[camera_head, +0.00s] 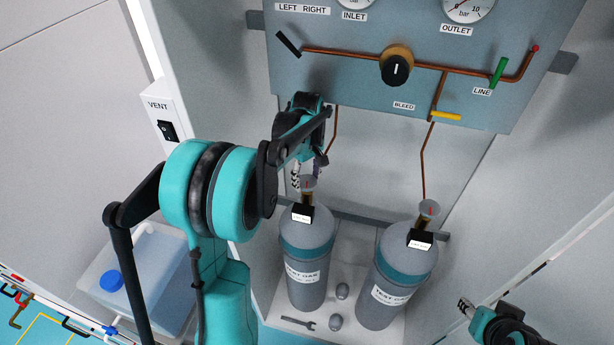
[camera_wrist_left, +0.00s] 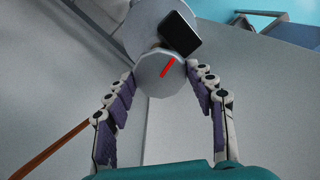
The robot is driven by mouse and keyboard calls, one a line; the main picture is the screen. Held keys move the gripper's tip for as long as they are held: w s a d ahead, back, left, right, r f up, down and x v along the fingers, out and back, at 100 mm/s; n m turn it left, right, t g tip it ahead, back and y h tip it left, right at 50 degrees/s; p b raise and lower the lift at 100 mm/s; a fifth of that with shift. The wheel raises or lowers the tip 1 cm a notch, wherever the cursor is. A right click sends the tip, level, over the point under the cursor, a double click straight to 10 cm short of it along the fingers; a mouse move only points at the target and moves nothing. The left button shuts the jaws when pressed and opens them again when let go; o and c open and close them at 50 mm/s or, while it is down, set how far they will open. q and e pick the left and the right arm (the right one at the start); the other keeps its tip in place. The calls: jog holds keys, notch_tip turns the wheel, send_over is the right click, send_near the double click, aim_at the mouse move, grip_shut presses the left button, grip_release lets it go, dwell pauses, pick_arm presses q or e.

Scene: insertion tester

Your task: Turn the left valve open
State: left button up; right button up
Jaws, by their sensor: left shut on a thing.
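The left valve is a round grey knob (camera_head: 308,183) with a red mark, on top of the left gas cylinder (camera_head: 307,262). In the left wrist view the knob (camera_wrist_left: 160,75) sits between my left fingertips, its red mark slanting up to the right. My left gripper (camera_head: 308,170) comes down from above and is shut on the knob; the wrist view shows its fingers (camera_wrist_left: 158,78) on either side of it. My right gripper (camera_head: 466,308) is at the lower right, away from the cylinders; its opening is unclear.
A second cylinder (camera_head: 397,278) with its own grey knob (camera_head: 429,208) stands to the right. A wrench (camera_head: 298,323) lies in front. The panel (camera_head: 360,80) with a black dial and copper pipes is behind. A container with a blue cap (camera_head: 110,281) is at left.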

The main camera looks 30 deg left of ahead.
pick_arm(q)
jog(key=n+p, duration=0.1)
jog(key=n, duration=0.4)
jog(key=shift+n, duration=0.3)
jog(key=n, duration=0.5)
jog(key=shift+p, duration=0.4)
jog(key=n, duration=0.5)
jog(key=shift+n, duration=0.4)
jog(key=n+p, duration=0.1)
jog(key=n, duration=0.3)
jog(key=shift+n, duration=0.7)
jog(key=o, duration=1.2)
jog(key=shift+c, duration=0.2)
